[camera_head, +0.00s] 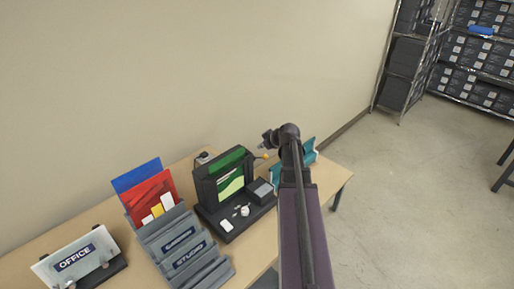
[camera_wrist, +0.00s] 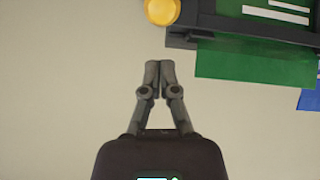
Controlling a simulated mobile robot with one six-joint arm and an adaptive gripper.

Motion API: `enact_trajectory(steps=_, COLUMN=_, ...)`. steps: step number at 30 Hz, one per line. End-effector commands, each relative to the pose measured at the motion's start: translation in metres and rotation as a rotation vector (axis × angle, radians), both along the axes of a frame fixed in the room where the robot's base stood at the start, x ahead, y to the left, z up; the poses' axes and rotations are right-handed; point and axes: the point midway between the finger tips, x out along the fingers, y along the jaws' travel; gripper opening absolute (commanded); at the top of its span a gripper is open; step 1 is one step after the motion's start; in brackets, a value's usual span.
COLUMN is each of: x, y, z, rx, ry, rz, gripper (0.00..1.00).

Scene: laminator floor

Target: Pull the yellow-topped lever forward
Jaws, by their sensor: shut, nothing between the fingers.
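The lever's yellow top (camera_head: 266,156) is a small round knob at the right side of the black laminator (camera_head: 205,190), on the table. In the wrist view the yellow knob (camera_wrist: 162,11) is at the top edge, partly cut off, beyond my fingertips and apart from them. The lever's stem is mostly hidden in both views. My gripper (camera_wrist: 152,66) is shut and empty, its two fingers together. In the head view my gripper (camera_head: 263,147) is small and dark, close to the knob; the exact gap is unclear there.
Green sheets (camera_wrist: 255,65) stand in the laminator, right of my fingers in the wrist view. Teal holder (camera_head: 308,152) stands behind my arm. Grey file rack (camera_head: 185,250), red and blue folders (camera_head: 150,190) and an office sign (camera_head: 77,257) stand left. The wall is close behind.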

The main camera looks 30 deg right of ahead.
Motion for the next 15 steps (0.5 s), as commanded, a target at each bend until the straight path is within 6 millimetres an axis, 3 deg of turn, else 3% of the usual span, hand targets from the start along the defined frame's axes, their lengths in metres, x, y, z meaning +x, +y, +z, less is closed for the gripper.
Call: enact_trajectory(steps=15, x=0.004, y=-0.009, z=-0.001, rx=0.0, ry=0.004, rz=-0.011, gripper=0.0)
